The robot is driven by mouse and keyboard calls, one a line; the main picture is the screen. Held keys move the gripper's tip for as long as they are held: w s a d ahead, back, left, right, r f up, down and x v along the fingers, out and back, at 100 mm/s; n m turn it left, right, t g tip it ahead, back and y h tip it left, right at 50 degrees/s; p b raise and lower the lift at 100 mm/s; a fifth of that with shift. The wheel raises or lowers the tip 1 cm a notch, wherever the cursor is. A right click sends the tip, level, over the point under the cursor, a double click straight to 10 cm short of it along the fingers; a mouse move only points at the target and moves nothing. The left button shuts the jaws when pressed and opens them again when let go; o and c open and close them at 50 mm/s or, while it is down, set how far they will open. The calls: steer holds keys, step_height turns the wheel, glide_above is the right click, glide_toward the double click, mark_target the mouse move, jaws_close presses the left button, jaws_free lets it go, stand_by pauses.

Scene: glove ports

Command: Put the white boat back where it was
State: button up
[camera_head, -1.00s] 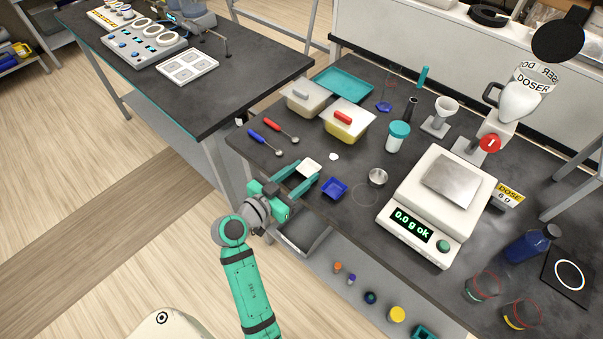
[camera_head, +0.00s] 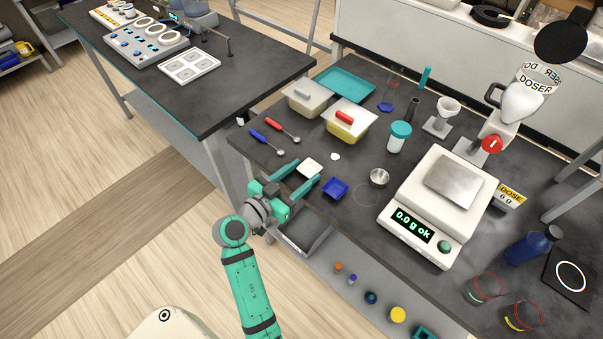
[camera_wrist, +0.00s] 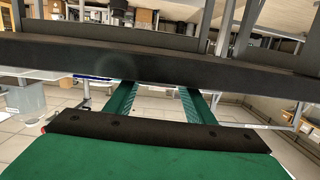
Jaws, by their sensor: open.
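The white boat (camera_head: 310,167), a small square dish, sits at the front left edge of the dark bench. My gripper (camera_head: 304,174) is open, with one teal finger on either side of the white boat near its tips. I cannot tell whether the fingers touch it. A blue boat (camera_head: 335,189) lies just right of the right finger. In the wrist view, the two teal fingers (camera_wrist: 158,102) are apart, and a dark edge crosses in front of them. I cannot make out the white boat there.
A scale (camera_head: 436,205) reading 0.0 g stands to the right, with a small metal cup (camera_head: 379,178) left of it. Blue and red spoons (camera_head: 282,131), a yellow tub (camera_head: 349,124) and a teal-lidded jar (camera_head: 398,138) stand behind. An open drawer (camera_head: 305,236) is below the bench edge.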

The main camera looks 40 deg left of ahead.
steer(key=shift+s+d+f, duration=0.15)
steer(key=shift+d, duration=0.1)
steer(key=s+a+r, duration=0.1)
steer(key=s+r, duration=0.1)
steer(key=s, duration=0.9)
steer(key=shift+s+r, duration=0.2)
steer(key=shift+s, duration=0.1)
